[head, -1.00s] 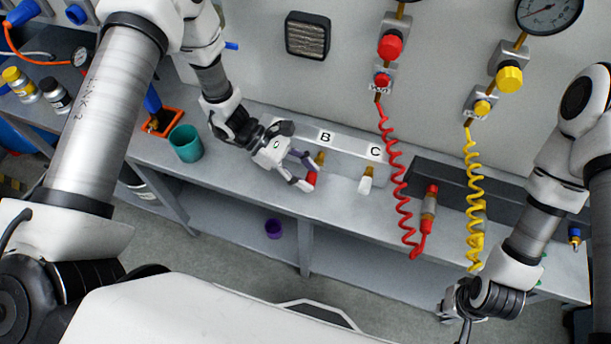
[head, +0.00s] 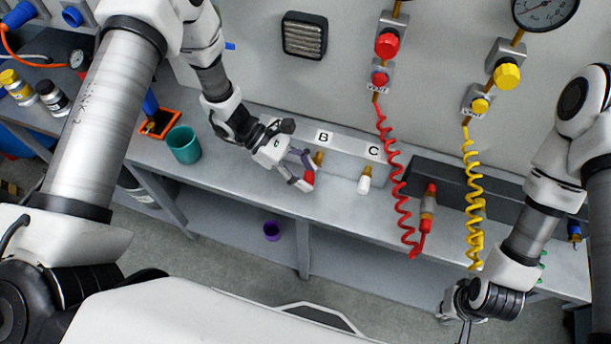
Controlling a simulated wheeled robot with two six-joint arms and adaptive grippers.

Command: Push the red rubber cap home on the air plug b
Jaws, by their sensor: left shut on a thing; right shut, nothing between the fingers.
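The red rubber cap (head: 308,178) is between the fingertips of my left gripper (head: 304,178), which is shut on it. The brass air plug b (head: 319,157) sticks out of the grey block under the label B (head: 323,137). The cap is just below and in front of the plug; whether the two touch is hard to tell, as the fingers partly hide the spot. My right gripper (head: 465,318) is low at the right, over the front of the bench, shut and empty, partly hidden by its own arm.
Plug C (head: 366,171) with a white cap (head: 364,185) is just right of B. A red coiled hose (head: 393,170) and a yellow coiled hose (head: 474,190) hang further right. A teal cup (head: 184,145) stands left on the bench (head: 235,190).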

